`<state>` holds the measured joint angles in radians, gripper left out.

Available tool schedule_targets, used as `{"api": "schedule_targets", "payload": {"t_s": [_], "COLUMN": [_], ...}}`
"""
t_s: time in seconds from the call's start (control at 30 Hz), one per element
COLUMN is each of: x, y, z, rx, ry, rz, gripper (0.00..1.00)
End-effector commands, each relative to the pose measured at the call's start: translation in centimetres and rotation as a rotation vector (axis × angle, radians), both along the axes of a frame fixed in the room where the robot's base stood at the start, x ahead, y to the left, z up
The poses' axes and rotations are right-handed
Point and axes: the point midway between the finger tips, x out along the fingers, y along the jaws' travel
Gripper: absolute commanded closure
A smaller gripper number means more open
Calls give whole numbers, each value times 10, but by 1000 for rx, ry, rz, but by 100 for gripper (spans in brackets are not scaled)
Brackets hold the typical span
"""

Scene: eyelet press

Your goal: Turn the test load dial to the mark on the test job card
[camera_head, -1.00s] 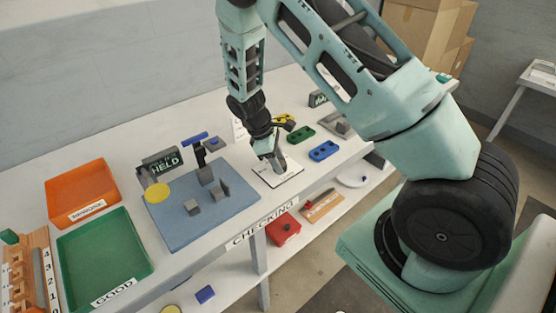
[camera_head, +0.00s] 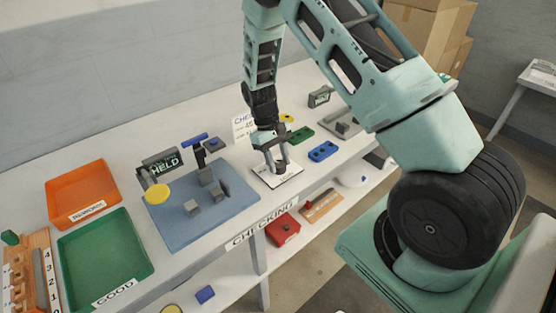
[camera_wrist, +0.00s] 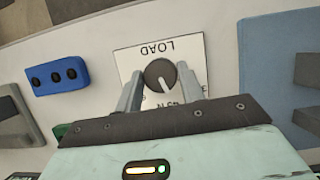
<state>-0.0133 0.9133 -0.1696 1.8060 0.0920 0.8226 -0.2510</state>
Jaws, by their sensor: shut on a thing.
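The test load dial (camera_wrist: 158,71) is a round dark knob with a white pointer line, on a white plate (camera_wrist: 128,60) marked LOAD, upside down in the wrist view. The pointer aims toward the plate's lower edge, near partly hidden figures. My gripper (camera_wrist: 159,82) is shut on the dial, one finger on each side. In the head view my gripper (camera_head: 277,170) points down at the plate (camera_head: 291,181), and the dial is mostly hidden. A white card (camera_head: 242,125) starting "CHE" stands behind my gripper; its mark is too small and partly covered to read.
A blue block with holes (camera_head: 323,151) and a green one (camera_head: 301,135) lie right of the plate. A blue-grey mat (camera_head: 170,228) with grey blocks lies left. Orange (camera_head: 112,191) and green (camera_head: 152,268) trays stand further left. The bench's front edge is close.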

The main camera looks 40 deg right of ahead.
Motion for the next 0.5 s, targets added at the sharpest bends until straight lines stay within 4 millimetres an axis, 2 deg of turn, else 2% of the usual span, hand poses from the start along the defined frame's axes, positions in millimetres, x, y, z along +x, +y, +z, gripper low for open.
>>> {"api": "schedule_targets", "payload": {"t_s": [0.2,0.5], "x": [2,3], "y": [-1,-2], "z": [1,1], "rx": [0,0], "ry": [-7,-9], "rz": [-148,-261], "gripper": [84,84]}}
